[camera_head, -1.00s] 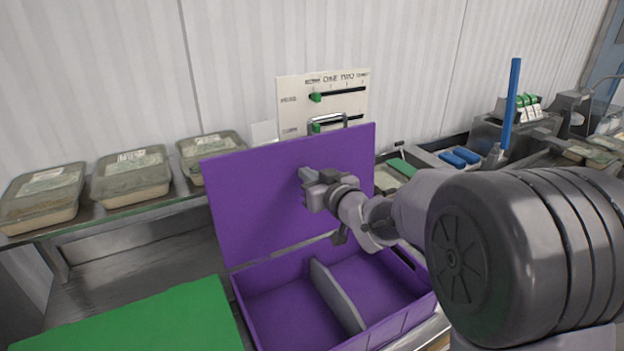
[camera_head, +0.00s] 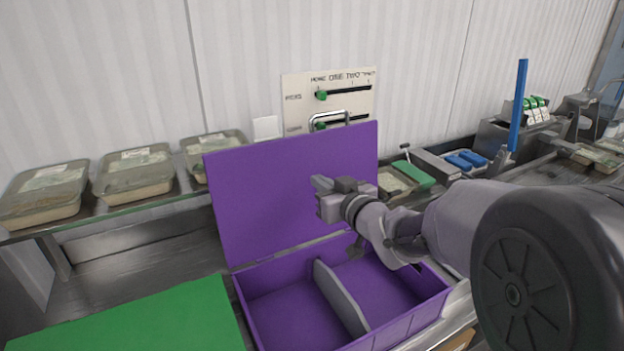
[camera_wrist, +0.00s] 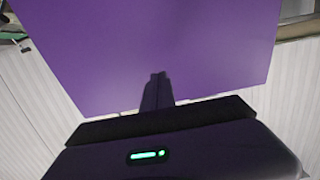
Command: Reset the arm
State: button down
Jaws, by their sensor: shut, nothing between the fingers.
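My gripper (camera_head: 320,183) is shut and empty. In the head view it is in front of the raised purple lid, above the open purple box (camera_head: 392,330). In the wrist view the closed fingers (camera_wrist: 157,88) point toward the purple lid (camera_wrist: 150,40), which fills most of the upper picture. I cannot tell how wide the gap to the lid is. The lid (camera_head: 255,200) stands upright at the back of the box. The box has a grey divider (camera_head: 338,298) between two compartments that look empty.
A green board (camera_head: 140,320) lies at the front left. Several lidded trays (camera_head: 135,175) stand on the shelf at the left. A slider panel (camera_head: 345,80) with green knobs and a metal handle (camera_head: 330,117) are behind the lid. A blue post (camera_head: 519,105) rises at the right.

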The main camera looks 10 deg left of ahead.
jog(key=v, duration=0.3)
jog(key=shift+s+d+f, duration=0.15)
jog(key=shift+s+f, duration=0.1)
jog(key=s+d+f+m+g+h+b, duration=0.2)
jog(key=s+d+m+h, duration=0.65)
jog(key=s+d, duration=0.7)
jog(key=s+a+f+m+g, duration=0.1)
jog(key=s+f+g, duration=0.1)
jog(key=s, duration=0.6)
jog(key=s+a+f+m+g+y+b, duration=0.1)
jog(key=s+f+g, duration=0.2)
jog(key=s, duration=0.6)
jog(key=shift+f+m+g, duration=0.3)
jog(key=shift+f+m, duration=0.05)
jog(key=shift+f, duration=0.55)
